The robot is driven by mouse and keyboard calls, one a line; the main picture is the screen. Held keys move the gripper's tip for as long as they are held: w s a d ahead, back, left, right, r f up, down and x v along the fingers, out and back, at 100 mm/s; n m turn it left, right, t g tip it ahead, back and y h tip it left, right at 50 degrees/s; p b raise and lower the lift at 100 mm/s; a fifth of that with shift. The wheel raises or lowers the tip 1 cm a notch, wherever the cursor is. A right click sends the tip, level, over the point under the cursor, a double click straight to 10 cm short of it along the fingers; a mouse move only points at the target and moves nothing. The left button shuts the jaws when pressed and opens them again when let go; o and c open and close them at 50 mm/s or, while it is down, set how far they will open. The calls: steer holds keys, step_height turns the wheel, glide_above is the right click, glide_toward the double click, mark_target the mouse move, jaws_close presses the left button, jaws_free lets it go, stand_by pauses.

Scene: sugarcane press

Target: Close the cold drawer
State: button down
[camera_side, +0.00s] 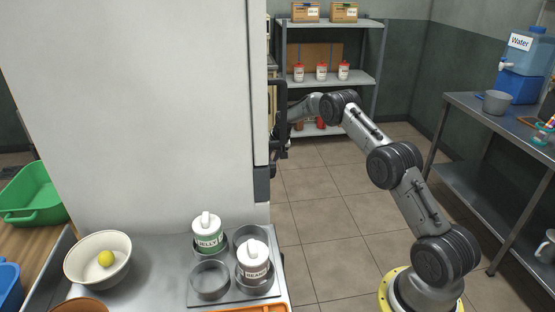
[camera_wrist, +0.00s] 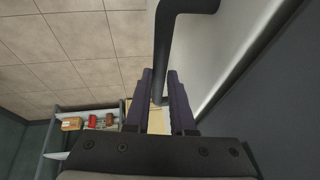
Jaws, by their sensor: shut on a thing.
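The tall white cold cabinet (camera_side: 160,100) fills the left of the side view, seen from its flank. Its front, with the black handle (camera_side: 284,100), faces right and is seen nearly edge-on, so how far the drawer stands open is hard to tell. My gripper (camera_wrist: 160,76) has its two dark fingers on either side of the dark handle bar (camera_wrist: 165,45) in the wrist view, shut on it. A pale panel (camera_wrist: 215,50) lies behind the bar. In the side view my gripper is small and partly lost against the dark handle.
A steel counter (camera_side: 150,290) with a bowl (camera_side: 98,258) and lidded jars (camera_side: 207,234) stands in front of the cabinet. A shelf rack (camera_side: 360,78) stands behind, and a side table (camera_side: 490,110) is at right. The tiled floor (camera_side: 325,205) between is clear.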

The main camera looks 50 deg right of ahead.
steer(key=shift+w+a, duration=0.25)
steer(key=shift+w, duration=0.05)
steer(key=c, duration=0.8)
jaws_free()
steer(key=shift+o, duration=0.2)
steer(key=shift+s, duration=0.1)
steer(key=shift+d, duration=0.1)
steer(key=shift+s+r, duration=0.1)
steer(key=shift+r, duration=0.15)
steer(key=v, duration=1.3)
steer(key=shift+r, duration=0.1)
